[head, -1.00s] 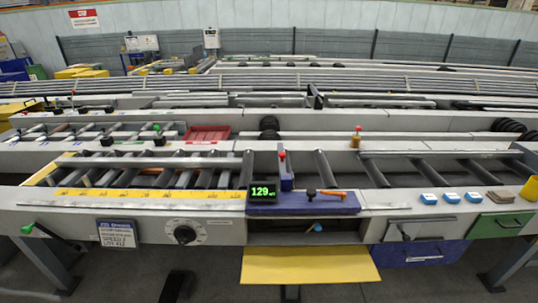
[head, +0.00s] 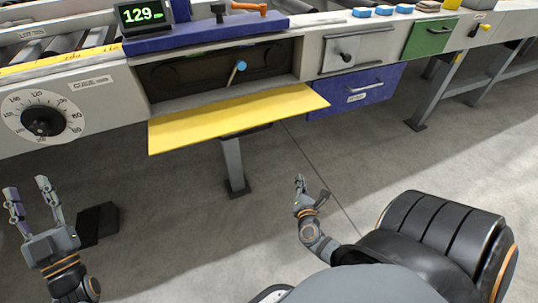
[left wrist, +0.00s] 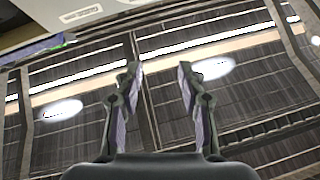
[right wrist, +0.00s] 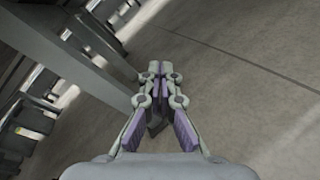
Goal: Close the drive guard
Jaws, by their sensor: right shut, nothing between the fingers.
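The drive guard is a yellow panel (head: 240,117) that hangs open, folded out below the drive opening in the table's front. In the dark drive opening (head: 205,75) a small lever with a blue knob (head: 241,65) shows. My left gripper (head: 27,190) is at the lower left of the head view, open and empty, below and left of the guard. It also shows open in the left wrist view (left wrist: 157,70). My right gripper (head: 299,182) is below and right of the guard, shut and empty, touching nothing. Its fingertips meet in the right wrist view (right wrist: 154,70).
A dial (head: 43,121) is left of the opening. A blue drawer (head: 357,92) and a green panel (head: 429,37) are to the right. A table leg (head: 234,165) stands beneath the guard. The floor in front is clear apart from a black pedal-like block (head: 97,222).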

